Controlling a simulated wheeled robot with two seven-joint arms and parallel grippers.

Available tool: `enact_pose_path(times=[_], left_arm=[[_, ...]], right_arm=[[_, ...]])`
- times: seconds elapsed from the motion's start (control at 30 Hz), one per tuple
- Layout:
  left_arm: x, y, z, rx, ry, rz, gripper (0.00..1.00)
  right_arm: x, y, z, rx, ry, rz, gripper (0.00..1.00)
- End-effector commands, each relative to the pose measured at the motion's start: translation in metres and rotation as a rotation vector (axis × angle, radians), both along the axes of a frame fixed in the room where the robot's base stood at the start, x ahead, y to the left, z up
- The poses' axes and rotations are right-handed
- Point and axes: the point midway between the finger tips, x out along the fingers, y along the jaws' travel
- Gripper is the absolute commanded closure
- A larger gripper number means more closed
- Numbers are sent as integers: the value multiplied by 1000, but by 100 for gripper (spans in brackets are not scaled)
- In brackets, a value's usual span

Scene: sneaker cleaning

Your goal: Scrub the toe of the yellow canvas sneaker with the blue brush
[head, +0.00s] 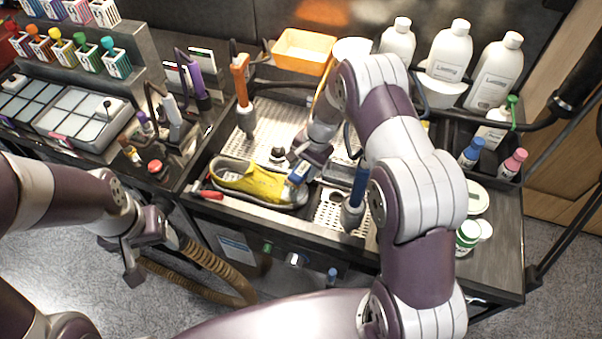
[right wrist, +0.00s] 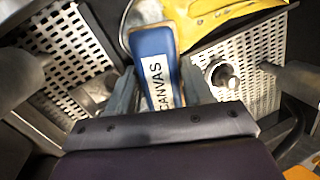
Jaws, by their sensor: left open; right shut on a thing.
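The yellow canvas sneaker (head: 255,181) lies on its side-on length in the wash tray, its toe toward the right of the head view. It also shows at the top of the right wrist view (right wrist: 205,20). My right gripper (head: 304,168) is shut on the blue brush (right wrist: 155,65), whose label reads CANVAS. The brush (head: 299,173) is at the sneaker's toe end; its bristles are hidden, so I cannot tell whether they touch. My left gripper (head: 140,256) is open and empty, in front of the bench and left of the sneaker.
The perforated tray (head: 275,128) holds upright tools with an orange handle (head: 240,80) and a blue handle (head: 355,190) near the sneaker. A red-handled tool (head: 212,195) lies by its left end. White bottles (head: 450,50) and an orange bin (head: 303,52) stand behind.

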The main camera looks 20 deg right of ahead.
Motion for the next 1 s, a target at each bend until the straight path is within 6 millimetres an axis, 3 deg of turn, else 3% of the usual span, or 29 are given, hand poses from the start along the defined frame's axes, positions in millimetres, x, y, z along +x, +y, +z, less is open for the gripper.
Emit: enact_pose_path(times=[0.17, 1.0], left_arm=[[0, 0, -2, 0, 0, 0, 33], [0, 0, -9, 0, 0, 0, 33]], right_arm=[[-1, 2, -2, 1, 1, 0, 94], [-68, 41, -4, 1, 5, 0, 93]])
